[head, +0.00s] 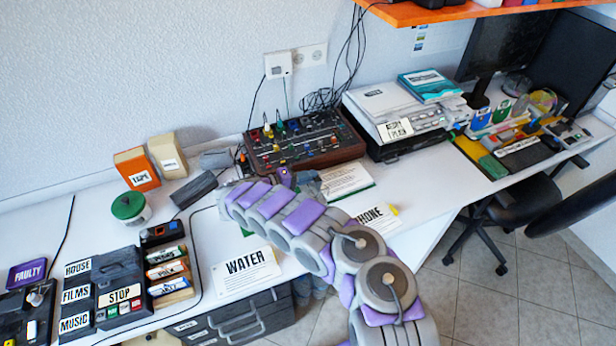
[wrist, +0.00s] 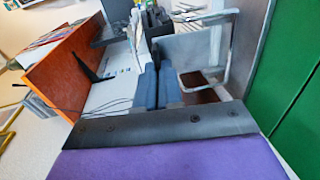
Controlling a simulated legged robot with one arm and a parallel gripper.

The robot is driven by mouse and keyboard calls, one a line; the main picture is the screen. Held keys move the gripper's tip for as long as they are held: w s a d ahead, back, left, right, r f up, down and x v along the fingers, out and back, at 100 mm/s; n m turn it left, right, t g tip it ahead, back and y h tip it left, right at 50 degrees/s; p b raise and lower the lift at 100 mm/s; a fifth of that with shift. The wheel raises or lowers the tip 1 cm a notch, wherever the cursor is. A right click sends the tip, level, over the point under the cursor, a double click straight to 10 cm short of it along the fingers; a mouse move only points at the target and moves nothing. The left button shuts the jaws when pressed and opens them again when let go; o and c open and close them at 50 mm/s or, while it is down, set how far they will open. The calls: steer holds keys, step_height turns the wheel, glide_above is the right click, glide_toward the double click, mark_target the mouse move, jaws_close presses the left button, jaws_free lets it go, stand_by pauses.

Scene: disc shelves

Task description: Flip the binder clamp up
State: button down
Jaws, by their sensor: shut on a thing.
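The binder clamp (wrist: 231,45) looks like a bent grey metal loop in the wrist view, standing beside a grey plate and a green surface (wrist: 302,120). My gripper (wrist: 158,70) has its two dark blue fingers close together at the loop's left side. It is shut on what appears to be the clamp, though the contact is hard to see. In the head view my gripper (head: 307,184) is at the left edge of a white printed sheet with a green edge (head: 346,181). The clamp cannot be made out there.
A brown mixer box (head: 300,145) stands just behind my gripper. A white printer-like machine (head: 395,110) is to the right. A WATER sheet (head: 246,272) lies in front. Black label boxes (head: 105,285) and an orange box (head: 137,170) are at left. An orange shelf (head: 430,14) hangs above.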

steer(key=shift+s+f, duration=0.1)
steer(key=shift+f, duration=0.1)
steer(key=c, duration=1.3)
jaws_free()
steer(key=shift+r, duration=0.1)
steer(key=p+v, duration=0.2)
steer(key=v, duration=1.5)
steer(key=shift+a+p, duration=0.25)
steer(key=shift+p, duration=0.05)
